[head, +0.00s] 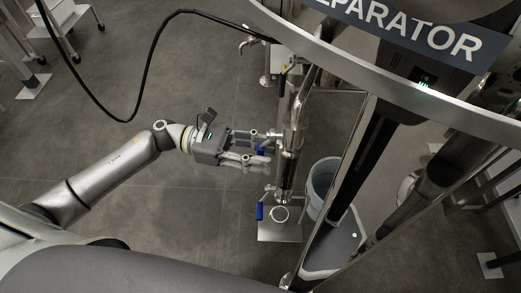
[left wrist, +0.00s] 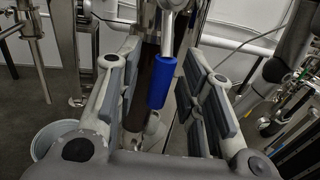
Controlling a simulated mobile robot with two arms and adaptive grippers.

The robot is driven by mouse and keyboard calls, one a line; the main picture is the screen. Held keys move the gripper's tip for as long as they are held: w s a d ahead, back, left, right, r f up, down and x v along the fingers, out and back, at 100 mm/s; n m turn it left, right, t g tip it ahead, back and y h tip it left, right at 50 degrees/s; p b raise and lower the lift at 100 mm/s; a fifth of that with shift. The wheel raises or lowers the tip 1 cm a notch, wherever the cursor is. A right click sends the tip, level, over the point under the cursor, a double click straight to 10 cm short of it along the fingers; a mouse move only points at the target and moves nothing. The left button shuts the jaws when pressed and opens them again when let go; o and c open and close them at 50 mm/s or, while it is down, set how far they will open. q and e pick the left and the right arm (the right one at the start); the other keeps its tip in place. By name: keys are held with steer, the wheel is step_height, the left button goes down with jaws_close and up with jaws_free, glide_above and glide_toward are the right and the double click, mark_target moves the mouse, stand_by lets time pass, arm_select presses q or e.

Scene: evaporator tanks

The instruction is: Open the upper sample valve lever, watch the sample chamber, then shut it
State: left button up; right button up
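The upper sample valve lever has a blue grip (left wrist: 162,82) on a metal stem, hanging down between my left gripper's fingers in the left wrist view. Its blue also shows at the fingertips in the head view (head: 263,151). My left gripper (head: 262,147) is open, with its fingers on either side of the grip and visible gaps beside it. The sample chamber (head: 285,176) is the upright tube below the upper valve. A second blue lever (head: 259,211) hangs at the lower valve. My right gripper is out of view.
A grey bucket (head: 321,184) stands just right of the chamber; it also shows at lower left in the left wrist view (left wrist: 47,139). A curved steel rail (head: 390,82) and tank legs crowd the right. A black hose (head: 150,62) loops above my left arm.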

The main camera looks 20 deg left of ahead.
arm_select(q)
jaws_close()
steer(key=shift+s, duration=0.15)
steer(key=shift+s+d+n+b, duration=0.15)
steer(key=shift+s+n+b, duration=0.25)
steer(key=shift+n, duration=0.5)
steer(key=s+d+r+n+t+h+p, duration=0.1)
steer(key=s+r+n+t+p, duration=0.3)
steer(key=n, duration=1.4)
steer(key=shift+s+d+r+p, duration=0.15)
steer(key=shift+s+r+p, duration=0.25)
steer(key=shift+r+p, duration=1)
steer(key=shift+f+p, duration=0.25)
steer(key=shift+p, duration=0.05)
